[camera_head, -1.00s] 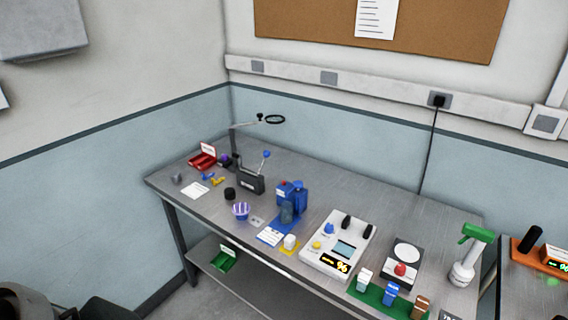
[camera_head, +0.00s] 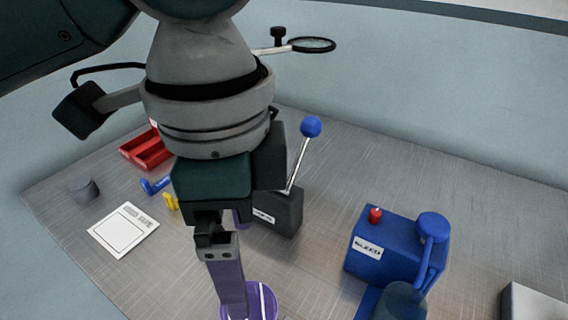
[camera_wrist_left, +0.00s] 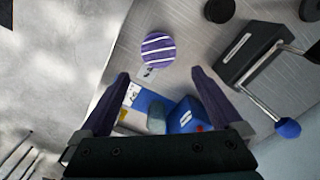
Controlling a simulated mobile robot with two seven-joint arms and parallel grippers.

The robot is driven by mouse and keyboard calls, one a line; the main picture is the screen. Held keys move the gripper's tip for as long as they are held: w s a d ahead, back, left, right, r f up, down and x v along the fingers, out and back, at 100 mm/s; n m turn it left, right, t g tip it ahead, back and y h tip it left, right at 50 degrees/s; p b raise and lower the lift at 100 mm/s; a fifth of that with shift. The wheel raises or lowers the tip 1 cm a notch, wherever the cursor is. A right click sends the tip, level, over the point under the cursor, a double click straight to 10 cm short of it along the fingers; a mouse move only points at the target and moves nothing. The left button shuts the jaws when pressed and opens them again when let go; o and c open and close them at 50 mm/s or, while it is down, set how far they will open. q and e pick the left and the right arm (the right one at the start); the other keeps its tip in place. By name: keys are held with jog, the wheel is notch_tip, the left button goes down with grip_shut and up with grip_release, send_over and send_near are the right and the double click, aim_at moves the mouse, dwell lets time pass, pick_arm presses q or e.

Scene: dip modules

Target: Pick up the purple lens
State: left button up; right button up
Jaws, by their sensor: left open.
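A round purple thing with white stripes (camera_head: 264,302) stands on the metal table at the bottom of the head view, partly behind my left gripper (camera_head: 231,300). In the left wrist view the striped purple thing (camera_wrist_left: 158,47) lies just beyond and between the fingertips of my open left gripper (camera_wrist_left: 160,76), apart from them. The jaws are empty. I cannot tell for certain which is the purple lens. My right gripper is out of view.
A black box with a blue-knobbed lever (camera_head: 275,212) stands right of my gripper. A blue "BLEED" device (camera_head: 385,250) is further right. A red tray (camera_head: 148,150), white card (camera_head: 124,230) and grey knob (camera_head: 87,190) lie left. A ring magnifier (camera_head: 312,45) overhangs behind.

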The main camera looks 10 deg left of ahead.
aim_at(263, 301)
pick_arm(q)
jog(key=f, duration=0.4)
jog(key=shift+s+d, duration=0.15)
jog(key=shift+s, duration=0.2)
jog(key=f, duration=0.3)
jog(key=f+b, duration=0.1)
jog(key=f, duration=0.1)
jog(key=shift+w+a+f, duration=0.15)
jog(key=shift+a+f, duration=0.05)
jog(key=shift+f, duration=0.2)
jog(key=c, duration=1.1)
